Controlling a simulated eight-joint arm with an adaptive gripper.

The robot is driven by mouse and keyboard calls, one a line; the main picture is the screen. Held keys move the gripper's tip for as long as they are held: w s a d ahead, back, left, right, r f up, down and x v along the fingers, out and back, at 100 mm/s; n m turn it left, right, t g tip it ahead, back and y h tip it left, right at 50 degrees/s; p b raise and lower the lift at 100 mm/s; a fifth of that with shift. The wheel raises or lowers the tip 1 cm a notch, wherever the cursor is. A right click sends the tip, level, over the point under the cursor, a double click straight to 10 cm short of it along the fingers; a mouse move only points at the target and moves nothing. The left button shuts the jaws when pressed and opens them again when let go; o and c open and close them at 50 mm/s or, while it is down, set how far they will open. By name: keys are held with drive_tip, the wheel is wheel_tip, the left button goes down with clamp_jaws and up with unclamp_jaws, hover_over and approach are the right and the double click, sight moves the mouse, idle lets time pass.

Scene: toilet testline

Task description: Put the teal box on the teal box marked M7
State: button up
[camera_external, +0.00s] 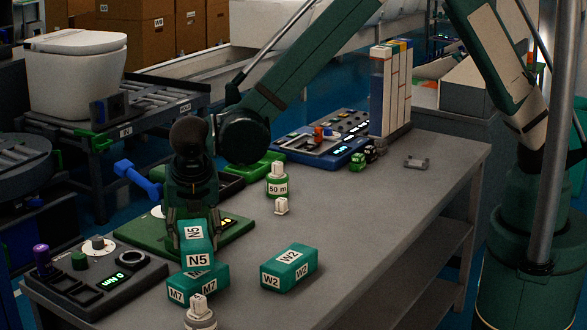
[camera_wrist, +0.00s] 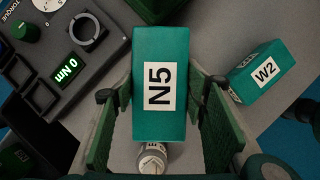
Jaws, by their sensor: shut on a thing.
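My gripper (camera_external: 192,212) is shut on a teal box marked N5 (camera_external: 197,250). In the wrist view the N5 box (camera_wrist: 160,85) sits between the two green finger pads. The teal box marked M7 (camera_external: 195,288) lies on the grey table near its front left. The N5 box is directly over the M7 box in the outside view; I cannot tell whether they touch. The wrist view does not show the M7 box, which is hidden behind the N5 box.
Another teal box, marked W2 (camera_external: 288,268), lies to the right and shows in the wrist view (camera_wrist: 257,70). A control panel (camera_external: 95,275) is at the left. A white-capped bottle (camera_external: 200,315) stands in front.

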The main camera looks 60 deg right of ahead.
drive_tip(key=shift+f, duration=0.25)
drive_tip(key=shift+f, duration=1.8)
drive_tip(key=shift+f+b, duration=0.2)
drive_tip(key=shift+b, duration=0.1)
drive_tip(key=o, duration=1)
drive_tip(key=shift+o, duration=0.2)
drive_tip(key=shift+r, duration=0.15)
drive_tip(key=p+v, duration=0.1)
drive_tip(key=v, duration=1.1)
